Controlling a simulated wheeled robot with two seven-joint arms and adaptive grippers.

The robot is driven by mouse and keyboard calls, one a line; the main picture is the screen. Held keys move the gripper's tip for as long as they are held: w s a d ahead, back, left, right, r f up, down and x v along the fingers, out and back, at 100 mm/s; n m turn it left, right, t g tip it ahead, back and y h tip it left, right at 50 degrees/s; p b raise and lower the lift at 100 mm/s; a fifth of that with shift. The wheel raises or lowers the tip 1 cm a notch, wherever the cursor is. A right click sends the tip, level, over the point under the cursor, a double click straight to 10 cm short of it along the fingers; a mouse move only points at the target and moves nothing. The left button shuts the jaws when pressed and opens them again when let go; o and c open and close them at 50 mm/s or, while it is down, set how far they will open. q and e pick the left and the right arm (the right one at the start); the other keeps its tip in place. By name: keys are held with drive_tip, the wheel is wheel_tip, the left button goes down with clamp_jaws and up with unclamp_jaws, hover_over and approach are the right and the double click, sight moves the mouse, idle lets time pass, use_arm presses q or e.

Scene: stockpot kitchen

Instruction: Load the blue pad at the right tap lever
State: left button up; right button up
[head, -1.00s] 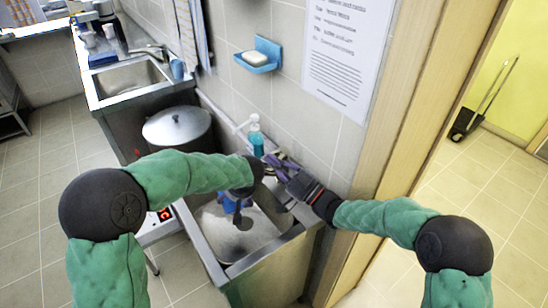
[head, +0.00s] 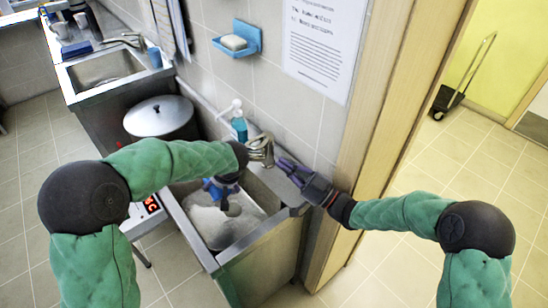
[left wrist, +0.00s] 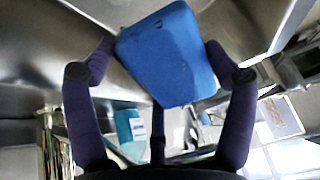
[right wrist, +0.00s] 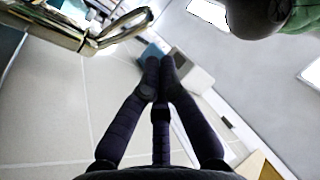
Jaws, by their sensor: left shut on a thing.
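The blue pad (left wrist: 165,55) is a thick block gripped between the fingers of my left gripper (left wrist: 160,75) in the left wrist view. In the head view that gripper (head: 222,188) points down into the right-hand sink, with a bit of blue showing at its fingers. The metal tap (head: 262,150) stands at the back of this sink by the wall, partly behind my left wrist. Its looped lever (right wrist: 120,28) shows at the top left of the right wrist view. My right gripper (head: 288,168) is just right of the tap, with fingertips (right wrist: 160,80) together and nothing between them.
A blue soap bottle (head: 239,128) stands behind the sink. A lidded pot (head: 160,118) is to the left, before a second sink (head: 105,68). A blue soap dish (head: 238,40) hangs on the wall. A wooden door frame (head: 385,120) is close to my right arm.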

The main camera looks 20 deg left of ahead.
sight(249, 146)
drive_tip(key=o, duration=0.5)
drive_tip(key=shift+d, duration=0.15)
drive_tip(key=shift+c, duration=0.2)
drive_tip(key=shift+o, duration=0.4)
drive_tip(key=w+a+h, duration=0.1)
drive_tip(key=a, duration=0.3)
drive_tip(key=w+a+h, duration=0.1)
drive_tip(key=a, duration=0.4)
drive_tip(key=w+a+r+h, duration=0.1)
drive_tip(key=a, duration=0.4)
drive_tip(key=shift+a+h, duration=0.2)
drive_tip(key=shift+h, duration=0.2)
